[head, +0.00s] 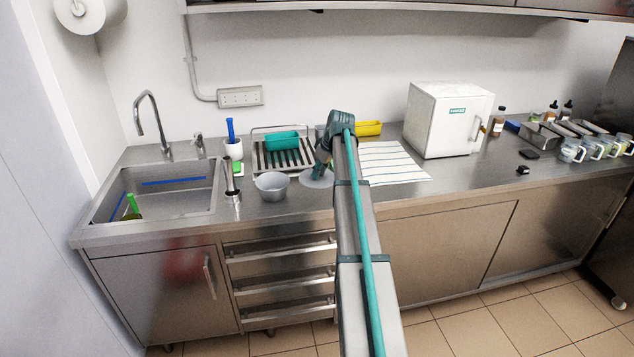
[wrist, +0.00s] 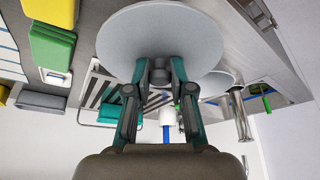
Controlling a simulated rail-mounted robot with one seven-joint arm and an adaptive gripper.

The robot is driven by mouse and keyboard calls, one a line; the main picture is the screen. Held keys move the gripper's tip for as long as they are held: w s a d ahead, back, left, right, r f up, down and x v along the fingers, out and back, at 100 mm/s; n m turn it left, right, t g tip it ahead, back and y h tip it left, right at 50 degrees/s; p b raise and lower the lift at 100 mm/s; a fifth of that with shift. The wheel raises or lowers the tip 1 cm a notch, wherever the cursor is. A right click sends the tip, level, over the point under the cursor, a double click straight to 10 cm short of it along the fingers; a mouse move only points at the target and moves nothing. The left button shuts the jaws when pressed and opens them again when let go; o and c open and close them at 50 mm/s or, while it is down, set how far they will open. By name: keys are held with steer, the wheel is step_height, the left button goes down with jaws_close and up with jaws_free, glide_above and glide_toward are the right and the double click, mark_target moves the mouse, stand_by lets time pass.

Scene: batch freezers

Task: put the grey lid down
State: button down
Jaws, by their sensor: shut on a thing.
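The grey lid (head: 316,181) is a round disc with a knob, just right of the grey pot (head: 272,187) in the head view. My gripper (head: 321,172) is shut on the lid's knob, pointing down. In the wrist view the lid (wrist: 170,35) fills the top middle, its knob between the fingertips (wrist: 160,77). Whether the lid touches the counter or is slightly above it, I cannot tell. The pot stands open on the steel counter.
A dish rack (head: 283,156) with a teal container (head: 282,141) is behind the lid. A striped cloth (head: 395,163) lies to the right, with a yellow container (head: 369,128) behind it. A steel blender (head: 231,185) and the sink (head: 160,188) are to the left.

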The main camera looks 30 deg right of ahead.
mark_target(327, 174)
steer(key=w+f, duration=0.1)
steer(key=f, duration=0.1)
steer(key=w+d+f+p, duration=0.1)
steer(key=w+f, duration=0.1)
steer(key=w+d+f+p, duration=0.1)
steer(key=w, duration=0.1)
steer(key=shift+d+f, duration=0.25)
steer(key=shift+f, duration=0.15)
step_height(327, 174, down, 3)
steer(key=shift+w+r+p, duration=0.15)
steer(key=shift+p, duration=0.8)
steer(key=shift+f, duration=0.45)
steer(key=shift+f, duration=0.1)
steer(key=shift+f, duration=0.15)
steer(key=c, duration=1)
jaws_free()
steer(key=shift+r, duration=0.2)
steer(key=b+v, duration=0.3)
steer(key=v, duration=0.9)
